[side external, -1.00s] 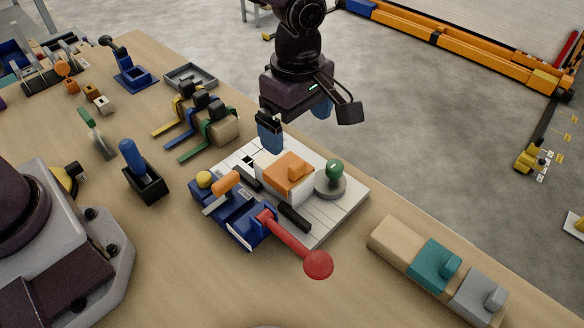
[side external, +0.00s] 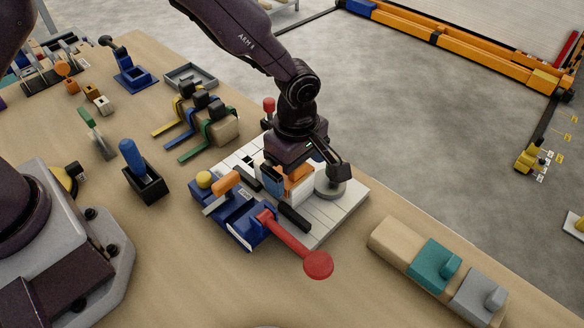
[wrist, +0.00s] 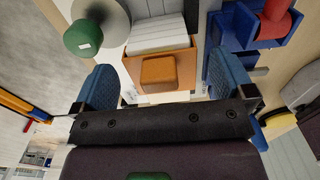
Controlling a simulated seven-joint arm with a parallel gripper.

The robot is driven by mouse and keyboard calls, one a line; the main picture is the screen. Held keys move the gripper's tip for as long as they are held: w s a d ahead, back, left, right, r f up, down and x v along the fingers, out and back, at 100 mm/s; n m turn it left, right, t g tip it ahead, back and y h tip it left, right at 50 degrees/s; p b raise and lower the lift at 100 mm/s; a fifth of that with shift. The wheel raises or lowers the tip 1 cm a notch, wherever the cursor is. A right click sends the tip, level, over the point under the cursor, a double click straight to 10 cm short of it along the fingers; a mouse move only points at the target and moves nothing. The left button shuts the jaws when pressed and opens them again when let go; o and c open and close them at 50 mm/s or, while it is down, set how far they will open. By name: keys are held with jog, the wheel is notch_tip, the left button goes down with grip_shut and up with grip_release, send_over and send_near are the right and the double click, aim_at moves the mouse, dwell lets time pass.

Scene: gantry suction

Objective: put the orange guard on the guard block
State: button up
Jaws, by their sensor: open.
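The orange guard (side external: 297,173) sits on a white block in the middle of the white slatted plate (side external: 337,207). My gripper (side external: 293,180) is open and lowered over it, partly hiding it in the side view. In the wrist view the guard (wrist: 158,74) lies between the two blue fingers of my gripper (wrist: 164,78), with a gap on each side. A long wooden block (side external: 393,240), which looks like the guard block, lies at the table's right. It carries a teal guard (side external: 429,262) and a grey guard (side external: 477,298). Its left end is bare.
A blue clamp (side external: 245,222) with a red-knobbed lever (side external: 318,264) stands at the plate's front. A green knob on a grey disc (wrist: 84,38) is close beside the guard. Colored hooks on a block (side external: 222,130) stand behind left. Table between plate and wooden block is clear.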

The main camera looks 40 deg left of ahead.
jog(key=c, duration=0.9)
jog(key=shift+r, duration=0.2)
